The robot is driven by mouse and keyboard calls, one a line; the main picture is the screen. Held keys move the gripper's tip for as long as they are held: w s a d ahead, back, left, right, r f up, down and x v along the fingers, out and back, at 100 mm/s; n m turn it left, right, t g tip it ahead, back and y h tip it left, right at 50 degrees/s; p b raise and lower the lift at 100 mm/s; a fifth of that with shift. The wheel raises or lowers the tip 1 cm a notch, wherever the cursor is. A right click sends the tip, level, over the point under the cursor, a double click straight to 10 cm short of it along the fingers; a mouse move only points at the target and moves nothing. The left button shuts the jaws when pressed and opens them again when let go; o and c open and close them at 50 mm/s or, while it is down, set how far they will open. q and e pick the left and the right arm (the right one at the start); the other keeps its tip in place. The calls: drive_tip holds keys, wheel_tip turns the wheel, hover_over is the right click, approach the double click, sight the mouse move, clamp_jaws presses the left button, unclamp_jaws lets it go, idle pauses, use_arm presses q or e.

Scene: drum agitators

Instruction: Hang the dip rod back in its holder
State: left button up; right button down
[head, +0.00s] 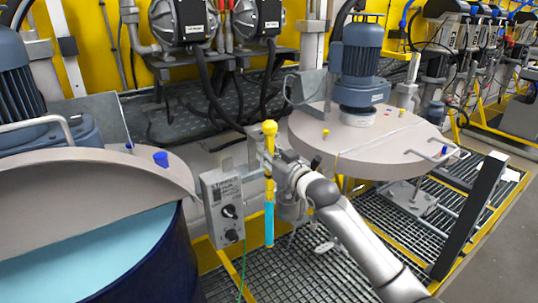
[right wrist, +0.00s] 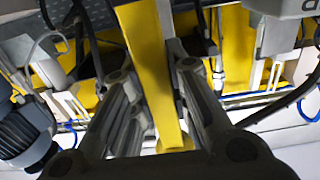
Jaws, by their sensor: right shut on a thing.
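The dip rod (head: 268,190) is yellow with a round yellow knob on top and a light blue lower part. It hangs upright in front of the grey control box's right side. My right gripper (head: 272,162) is shut on the yellow part of the rod below the knob. In the right wrist view the yellow dip rod (right wrist: 150,70) runs between the two fingers of my right gripper (right wrist: 158,65). A narrow grey metal bracket (head: 252,145) stands just behind the rod; I cannot tell whether it is the holder or whether the rod touches it. My left gripper is out of view.
A grey control box (head: 224,207) with black knobs is left of the rod. An open drum (head: 150,268) with light blue liquid is at the left. A closed drum lid (head: 375,150) with a blue motor (head: 361,65) is at the right. Grating (head: 290,275) covers the floor.

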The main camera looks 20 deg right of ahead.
drive_tip(key=shift+w+a, duration=0.15)
drive_tip(key=shift+w, duration=0.75)
drive_tip(key=shift+w+a, duration=0.1)
drive_tip(key=shift+w, duration=0.8)
drive_tip(key=shift+f, duration=0.15)
drive_tip(key=shift+f, duration=0.35)
drive_tip(key=c, duration=1.3)
unclamp_jaws()
approach(254, 146)
drive_tip(key=s, duration=0.5)
drive_tip(key=shift+s+d, duration=0.2)
drive_tip(key=shift+d, duration=0.2)
